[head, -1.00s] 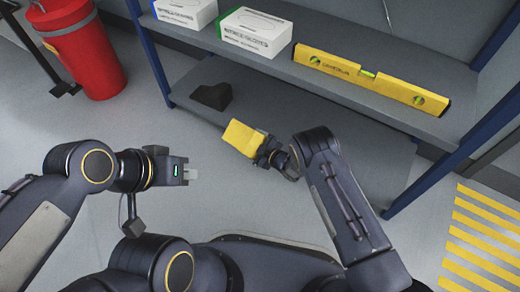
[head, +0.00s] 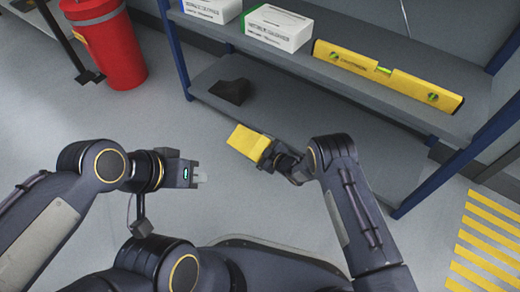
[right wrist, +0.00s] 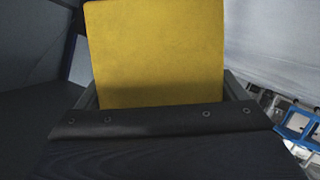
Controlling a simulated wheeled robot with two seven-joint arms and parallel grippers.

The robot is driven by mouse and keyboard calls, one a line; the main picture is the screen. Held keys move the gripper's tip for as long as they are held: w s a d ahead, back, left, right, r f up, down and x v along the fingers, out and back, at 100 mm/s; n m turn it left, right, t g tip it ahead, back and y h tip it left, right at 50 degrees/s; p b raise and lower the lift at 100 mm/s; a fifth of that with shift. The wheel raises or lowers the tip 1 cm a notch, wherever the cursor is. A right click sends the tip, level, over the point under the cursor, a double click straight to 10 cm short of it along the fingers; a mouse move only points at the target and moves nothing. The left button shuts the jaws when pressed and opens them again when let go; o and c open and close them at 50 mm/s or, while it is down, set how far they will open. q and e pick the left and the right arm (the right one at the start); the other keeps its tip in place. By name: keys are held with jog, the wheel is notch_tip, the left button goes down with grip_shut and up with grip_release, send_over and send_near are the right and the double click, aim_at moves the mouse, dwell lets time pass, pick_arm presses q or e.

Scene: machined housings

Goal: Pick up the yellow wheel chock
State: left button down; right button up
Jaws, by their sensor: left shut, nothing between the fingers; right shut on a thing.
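The yellow wheel chock (head: 247,142) is held by my right gripper (head: 266,156) in front of the shelf's lower board in the head view. In the right wrist view the yellow chock (right wrist: 155,55) fills the middle, between the fingers of my right gripper (right wrist: 160,100). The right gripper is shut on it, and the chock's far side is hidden. My left gripper (head: 200,177) is shut and empty, to the left of the chock and apart from it.
A black chock-shaped block (head: 230,91) lies on the lower shelf board (head: 330,140). The upper board (head: 330,68) bears a yellow spirit level (head: 385,74) and white boxes (head: 278,28). A blue post (head: 174,50) and a red bin (head: 112,45) stand at left.

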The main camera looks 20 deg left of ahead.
jog(key=m+g, duration=0.2)
jog(key=m, duration=0.1)
jog(key=shift+w+r+y, duration=0.1)
jog(key=shift+y, duration=0.2)
